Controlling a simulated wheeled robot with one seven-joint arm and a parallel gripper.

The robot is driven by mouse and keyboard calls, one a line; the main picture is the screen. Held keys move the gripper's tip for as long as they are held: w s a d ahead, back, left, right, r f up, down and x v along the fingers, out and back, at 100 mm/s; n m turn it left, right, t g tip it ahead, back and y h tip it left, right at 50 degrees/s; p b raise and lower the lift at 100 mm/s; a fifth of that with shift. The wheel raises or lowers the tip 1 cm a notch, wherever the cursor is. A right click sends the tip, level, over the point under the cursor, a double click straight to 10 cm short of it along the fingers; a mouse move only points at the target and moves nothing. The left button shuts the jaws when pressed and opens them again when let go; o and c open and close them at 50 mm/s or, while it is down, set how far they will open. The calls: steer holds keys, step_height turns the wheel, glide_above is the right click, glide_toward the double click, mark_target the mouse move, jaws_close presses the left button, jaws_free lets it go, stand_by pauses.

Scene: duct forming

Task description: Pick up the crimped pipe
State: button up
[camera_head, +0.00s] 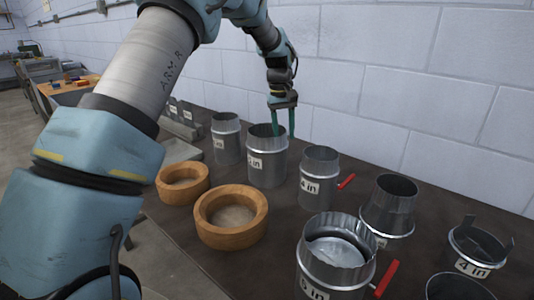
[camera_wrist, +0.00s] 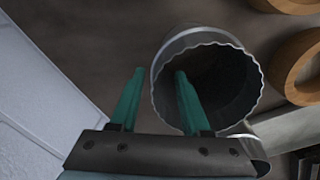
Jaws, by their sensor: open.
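A grey metal pipe (camera_head: 266,170) with a label stands upright on the dark bench near the wall. In the wrist view this pipe (camera_wrist: 163,82) has a wavy, crimped rim and an open, dark mouth. My gripper (camera_head: 284,132) points down at its wall-side edge, with two green fingers apart and nothing between them that I can see clearly. In the wrist view my gripper (camera_wrist: 156,72) has one finger over the pipe's mouth and the other outside the rim. Whether the fingers reach below the rim is hard to tell.
A narrower pipe (camera_head: 226,143) stands close on the left, and a pipe with a red handle (camera_head: 319,180) on the right. Two wooden rings (camera_head: 231,240) lie in front. More metal pipes (camera_head: 390,210) stand at right. The block wall (camera_head: 400,90) is close behind.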

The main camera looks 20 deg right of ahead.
mark_target(285, 147)
steer(key=shift+d+f+p, duration=0.15)
steer(key=shift+f+p, duration=0.55)
steer(key=shift+f, duration=0.65)
steer(key=shift+d+f+p, duration=0.15)
steer(key=shift+f+p, duration=0.5)
steer(key=shift+f, duration=0.7)
steer(key=shift+c, duration=0.4)
jaws_close()
